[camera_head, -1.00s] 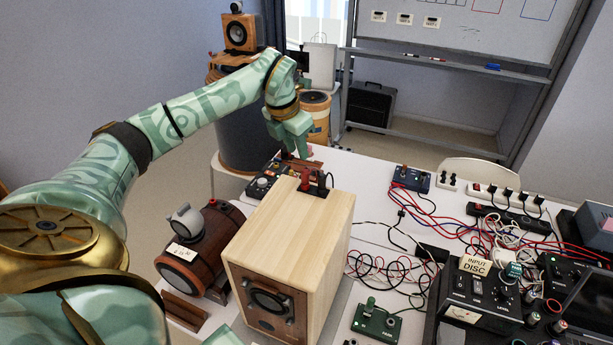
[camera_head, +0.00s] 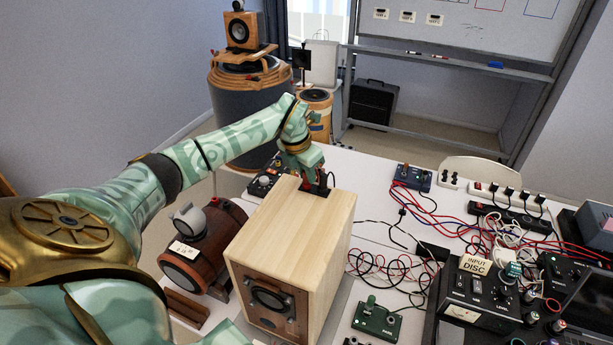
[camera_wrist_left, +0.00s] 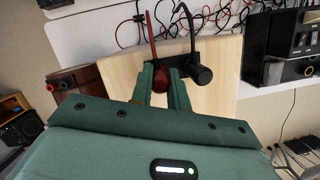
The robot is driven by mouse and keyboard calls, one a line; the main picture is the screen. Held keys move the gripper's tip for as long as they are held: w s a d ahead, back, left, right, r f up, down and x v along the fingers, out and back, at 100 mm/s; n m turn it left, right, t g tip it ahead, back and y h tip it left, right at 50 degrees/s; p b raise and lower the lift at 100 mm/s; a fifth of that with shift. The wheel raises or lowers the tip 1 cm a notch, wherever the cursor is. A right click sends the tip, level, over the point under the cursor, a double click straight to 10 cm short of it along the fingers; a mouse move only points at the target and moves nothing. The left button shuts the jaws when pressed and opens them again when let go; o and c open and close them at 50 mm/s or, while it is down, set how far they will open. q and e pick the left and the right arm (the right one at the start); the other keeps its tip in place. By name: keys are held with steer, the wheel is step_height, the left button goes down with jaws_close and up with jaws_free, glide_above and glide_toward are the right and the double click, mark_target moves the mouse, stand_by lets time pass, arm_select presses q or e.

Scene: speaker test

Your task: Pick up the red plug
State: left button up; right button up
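The red plug (camera_wrist_left: 160,77) stands in the black terminal plate on top of the pale wooden speaker box (camera_head: 285,228), beside a black plug (camera_wrist_left: 201,74). In the head view my left gripper (camera_head: 318,181) is lowered over the plate and largely hides the red plug. In the left wrist view its two green fingers (camera_wrist_left: 163,80) are parted, one on each side of the red plug. Whether they touch it I cannot tell. The black plug is just outside the right finger. My right gripper is not in view.
A brown barrel-shaped speaker (camera_head: 203,250) stands left of the box. A blue terminal box (camera_head: 414,178), tangled cables and a black INPUT DISC unit (camera_head: 478,290) lie to the right. A green terminal box (camera_head: 377,320) is at the front.

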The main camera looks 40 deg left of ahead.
arm_select(q)
jaws_close()
steer(key=shift+w+r, duration=0.1)
steer(key=shift+r, duration=0.45)
step_height(320, 180, up, 3)
steer(key=shift+d+f+b, duration=0.15)
steer(key=shift+f+b, duration=0.05)
steer(key=shift+b, duration=0.25)
steer(key=s+d+r+b, duration=0.1)
steer(key=s+d+r, duration=0.6)
steer(key=d, duration=0.5)
step_height(320, 180, up, 2)
steer(key=shift+r, duration=0.15)
step_height(320, 180, up, 4)
steer(key=p, duration=0.3)
steer(key=shift+p, duration=0.35)
